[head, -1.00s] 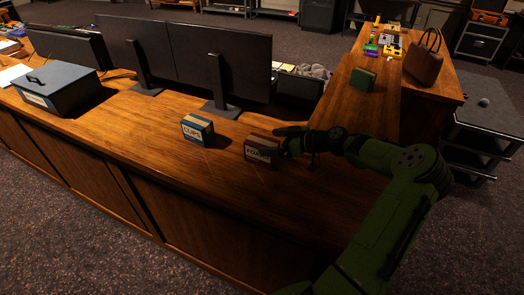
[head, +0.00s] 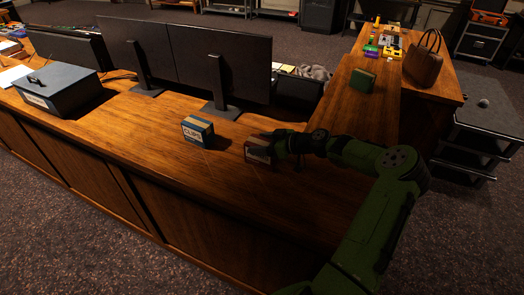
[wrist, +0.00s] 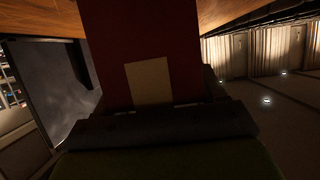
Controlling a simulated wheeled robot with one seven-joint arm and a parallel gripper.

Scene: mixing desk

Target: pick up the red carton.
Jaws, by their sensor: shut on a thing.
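The red carton (head: 257,153) stands on the wooden desk (head: 150,133), right of the blue carton; its top and right side are largely covered by my gripper. My gripper (head: 267,143) is shut on the red carton from its right side. In the wrist view the dark red face of the carton (wrist: 122,45), with a tan patch on it, fills the middle directly ahead of the gripper (wrist: 150,115). I cannot tell any gap between the carton and the desk.
A blue carton (head: 197,131) labelled "CLIPS" stands just left of the red one. Two monitors (head: 222,70) stand behind. A blue-grey box (head: 60,83) is at the far left, and a green carton (head: 362,80) and a brown bag (head: 423,64) are at the back right. The front desk is clear.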

